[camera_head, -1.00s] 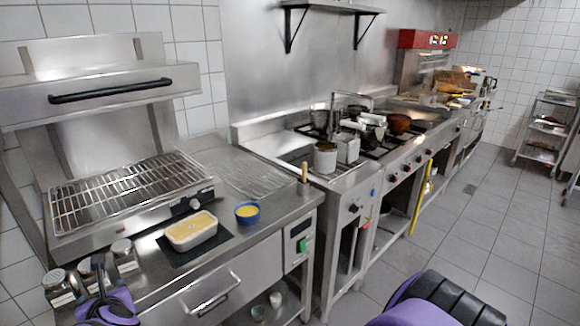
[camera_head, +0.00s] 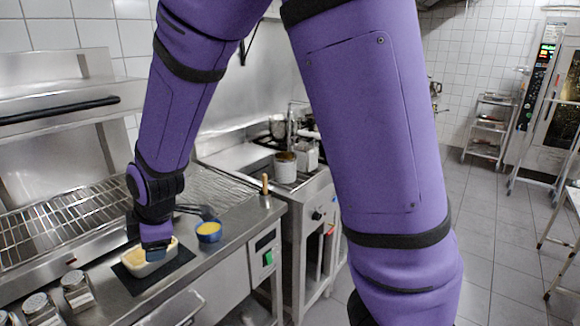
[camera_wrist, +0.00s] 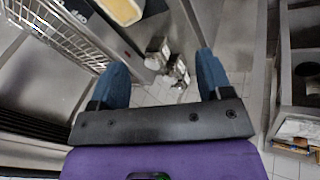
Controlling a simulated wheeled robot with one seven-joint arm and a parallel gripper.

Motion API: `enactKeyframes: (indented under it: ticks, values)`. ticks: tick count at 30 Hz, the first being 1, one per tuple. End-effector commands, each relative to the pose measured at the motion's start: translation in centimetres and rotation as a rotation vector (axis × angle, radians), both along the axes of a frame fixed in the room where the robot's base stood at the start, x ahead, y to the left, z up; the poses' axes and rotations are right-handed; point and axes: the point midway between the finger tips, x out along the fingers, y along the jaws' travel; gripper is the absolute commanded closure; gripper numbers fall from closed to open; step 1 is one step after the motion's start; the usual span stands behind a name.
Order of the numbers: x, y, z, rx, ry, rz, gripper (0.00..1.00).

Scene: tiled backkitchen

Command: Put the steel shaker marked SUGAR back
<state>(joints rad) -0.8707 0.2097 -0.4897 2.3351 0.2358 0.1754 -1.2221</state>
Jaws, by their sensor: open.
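Steel shakers stand in a row at the front left of the counter in the head view: one (camera_head: 76,290), a second (camera_head: 40,309) and part of another (camera_head: 8,319) at the frame edge. Their labels are too small to read, so I cannot tell which is SUGAR. My gripper (camera_head: 156,250) is open and empty, and in the head view it overlaps the white dish, right of the shakers. In the wrist view, shakers (camera_wrist: 157,50) appear between the blue fingertips (camera_wrist: 163,62), apparently farther off and not touched.
A white dish of yellow food (camera_head: 133,260) sits on a black mat (camera_head: 170,272); a blue bowl (camera_head: 209,232) is beside it. A wire-rack grill (camera_head: 60,228) stands behind at left. The counter's front edge is close; tiled floor (camera_head: 480,255) lies open at right.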

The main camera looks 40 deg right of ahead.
Motion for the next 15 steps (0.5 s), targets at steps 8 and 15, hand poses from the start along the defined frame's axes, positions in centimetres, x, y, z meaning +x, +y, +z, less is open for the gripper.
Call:
enactKeyframes:
  ticks: [8, 15]
  values:
    - [-4.1, -6.5, 7.5, 0.233, 0.094, -0.339, 0.28]
    - [-9.4, -11.5, 12.9, 0.37, 0.135, -0.62, 0.28]
